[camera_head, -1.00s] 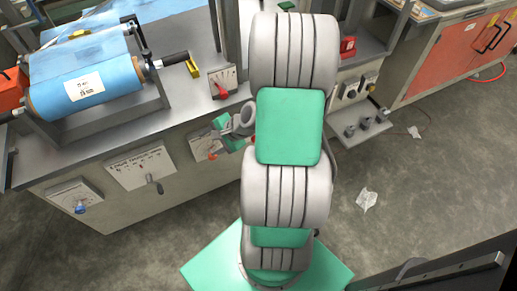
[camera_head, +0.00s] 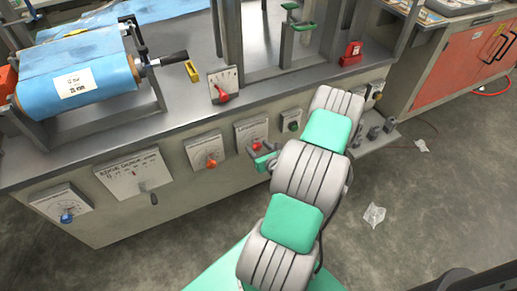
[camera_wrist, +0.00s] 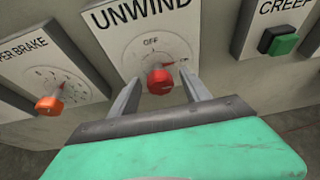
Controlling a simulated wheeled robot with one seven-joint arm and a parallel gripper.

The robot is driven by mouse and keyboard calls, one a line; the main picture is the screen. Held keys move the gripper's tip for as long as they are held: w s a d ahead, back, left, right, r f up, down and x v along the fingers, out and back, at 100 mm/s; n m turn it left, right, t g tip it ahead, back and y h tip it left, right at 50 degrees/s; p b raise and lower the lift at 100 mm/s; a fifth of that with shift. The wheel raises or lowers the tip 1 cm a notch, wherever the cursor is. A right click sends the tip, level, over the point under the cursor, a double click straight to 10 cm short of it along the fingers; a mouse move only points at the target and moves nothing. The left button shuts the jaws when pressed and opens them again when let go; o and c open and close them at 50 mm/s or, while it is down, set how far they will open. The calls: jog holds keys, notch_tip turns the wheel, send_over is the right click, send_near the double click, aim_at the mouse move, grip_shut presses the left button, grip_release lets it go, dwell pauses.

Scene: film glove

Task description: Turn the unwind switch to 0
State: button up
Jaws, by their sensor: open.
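The unwind switch (camera_wrist: 160,81) is a red knob on a white plate lettered "UNWIND" (camera_wrist: 128,22), with an "OFF" mark above the dial. A red pointer shows at the knob's upper right, toward a small mark too blurred to read. In the head view, the unwind switch (camera_head: 256,146) sits on the bench's front panel. My gripper (camera_wrist: 160,77) is open, with one finger on each side of the knob in the wrist view. I cannot tell whether either finger touches it. My gripper also shows in the head view (camera_head: 262,159), close in front of the panel.
A plate with an orange knob (camera_wrist: 48,105) is left of the unwind plate. A box with a green button (camera_wrist: 283,45), lettered "CREEP", is on the right. A slider plate (camera_head: 135,175) and a blue knob (camera_head: 67,218) are farther left. Open floor lies in front.

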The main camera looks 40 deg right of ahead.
grip_shut()
dwell(0.6)
